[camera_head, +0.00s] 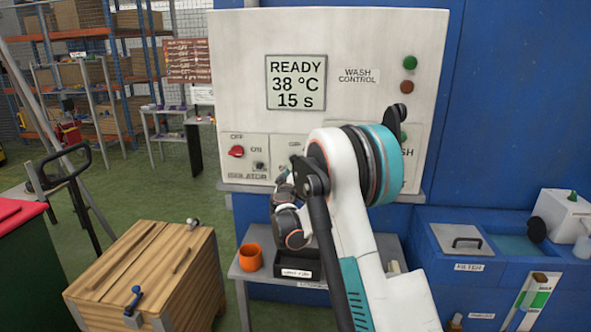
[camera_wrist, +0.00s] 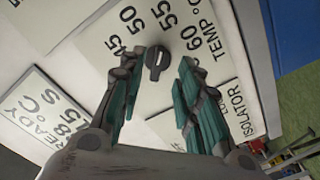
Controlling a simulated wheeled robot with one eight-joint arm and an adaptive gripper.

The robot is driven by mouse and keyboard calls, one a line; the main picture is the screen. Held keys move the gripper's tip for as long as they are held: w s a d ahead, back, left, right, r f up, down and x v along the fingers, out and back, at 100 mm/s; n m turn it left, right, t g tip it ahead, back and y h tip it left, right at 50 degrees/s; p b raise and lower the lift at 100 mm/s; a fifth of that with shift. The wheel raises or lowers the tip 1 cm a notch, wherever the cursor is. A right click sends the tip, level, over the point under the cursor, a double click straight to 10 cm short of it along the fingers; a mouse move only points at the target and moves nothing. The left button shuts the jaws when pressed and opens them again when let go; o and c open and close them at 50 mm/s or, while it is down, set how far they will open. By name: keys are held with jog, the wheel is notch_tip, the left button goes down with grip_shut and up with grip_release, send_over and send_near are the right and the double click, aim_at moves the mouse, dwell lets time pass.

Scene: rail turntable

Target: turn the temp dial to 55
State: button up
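The temp dial (camera_wrist: 157,62) is a small dark knob on a white plate marked 45, 50, 55, 60 and TEMP °C in the wrist view. Which mark its pointer faces is too small to tell. My gripper (camera_wrist: 156,72) is open, with one finger on each side of the knob and visible gaps between. In the head view my arm hides the dial and most of the gripper. The display (camera_head: 296,82) reads READY, 38 °C, 15 s; part of it also shows in the wrist view (camera_wrist: 38,112).
The white wash control panel (camera_head: 232,60) carries a red isolator switch (camera_head: 236,151) at lower left and green (camera_head: 410,62) and brown (camera_head: 408,89) buttons at upper right. Below stand an orange cup (camera_head: 250,257) and a black tray (camera_head: 297,265). A wooden crate (camera_head: 140,268) stands at left.

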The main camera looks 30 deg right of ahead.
jog(key=v, duration=0.7)
dwell(0.3)
jog(key=s+a+r+m+g+y, duration=0.1)
jog(key=s+a+r+m+g, duration=0.2)
jog(key=s, duration=0.7)
jog(key=s+a+r+g+y, duration=0.1)
jog(key=s+a+r+y, duration=0.1)
jog(key=s+r, duration=0.5)
jog(key=s+a+f+g+y, duration=0.1)
jog(key=s+a+f+y, duration=0.1)
jog(key=s+a, duration=0.3)
jog(key=s+a+f+g+y, duration=0.1)
jog(key=s+a+f, duration=0.3)
jog(key=s, duration=1)
jog(key=s+a+f+g+y, duration=0.2)
jog(key=s+a+f+y, duration=0.2)
jog(key=s, duration=0.6)
jog(key=a, duration=0.2)
jog(key=shift+a+n, duration=0.25)
jog(key=shift+n, duration=0.15)
